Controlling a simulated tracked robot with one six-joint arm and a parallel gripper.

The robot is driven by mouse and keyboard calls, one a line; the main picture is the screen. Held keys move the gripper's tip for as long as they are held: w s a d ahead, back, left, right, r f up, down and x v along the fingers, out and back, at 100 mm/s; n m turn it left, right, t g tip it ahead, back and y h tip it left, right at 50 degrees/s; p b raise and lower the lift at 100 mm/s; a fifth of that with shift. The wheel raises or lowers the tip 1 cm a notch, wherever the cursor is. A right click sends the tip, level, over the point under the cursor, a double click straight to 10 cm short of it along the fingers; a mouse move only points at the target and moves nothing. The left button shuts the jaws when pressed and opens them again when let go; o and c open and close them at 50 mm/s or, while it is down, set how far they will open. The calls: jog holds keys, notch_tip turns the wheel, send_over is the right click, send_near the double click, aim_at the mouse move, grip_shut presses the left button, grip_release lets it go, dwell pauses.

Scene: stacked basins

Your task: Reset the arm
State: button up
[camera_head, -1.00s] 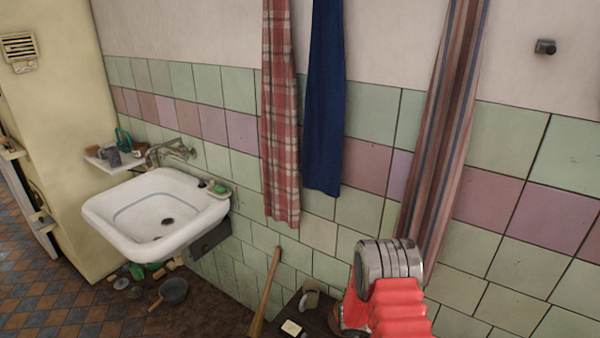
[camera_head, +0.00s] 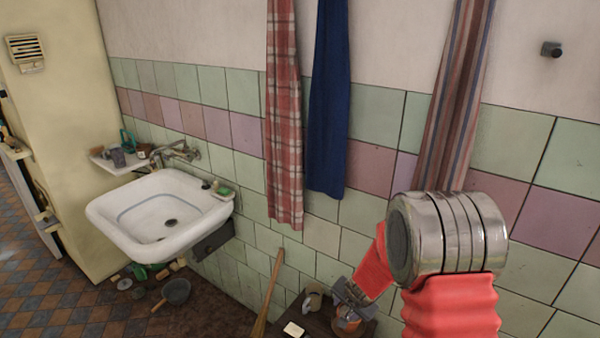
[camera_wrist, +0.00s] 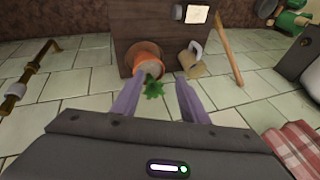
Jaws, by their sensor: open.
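My arm, with a silver joint and red sleeve, fills the lower right of the head view. My gripper (camera_head: 352,298) shows small and partly hidden behind it, over the dark stand. In the wrist view my gripper (camera_wrist: 158,88) has two purple fingers spread apart, with nothing held between them. An orange pot (camera_wrist: 146,52) with a green leafy top (camera_wrist: 153,87) lies just beyond the fingertips, in line with the gap. I cannot tell whether a finger touches the leaves.
A dark stand (camera_head: 318,327) carries a mug (camera_head: 313,297) and a small white block (camera_head: 293,329). A broom (camera_head: 268,300) leans beside it. A white basin (camera_head: 160,213) hangs on the tiled wall at left. Plaid (camera_head: 284,120), blue (camera_head: 327,100) and striped (camera_head: 455,90) cloths hang behind.

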jog(key=s+a+r+n+g+y, duration=0.1)
jog(key=s+a+r+n, duration=0.15)
jog(key=s+r, duration=0.5)
jog(key=s+a+r+n+g+y, duration=0.1)
jog(key=s+r+n+g, duration=0.15)
jog(key=s+r, duration=0.5)
jog(key=s+d+r+n+t+h, duration=0.1)
jog(key=s+d+r+t, duration=0.1)
jog(key=s+r, duration=0.7)
jog(key=s+d+r+n+t+h, duration=0.1)
jog(key=s+d+r+n+t, duration=0.1)
jog(key=s+r, duration=0.6)
jog(key=shift+s+d+r+h, duration=0.3)
jog(key=shift+s+d+r, duration=0.1)
jog(key=shift+s+d, duration=0.25)
jog(key=shift+w+f, duration=0.2)
jog(key=shift+w, duration=0.55)
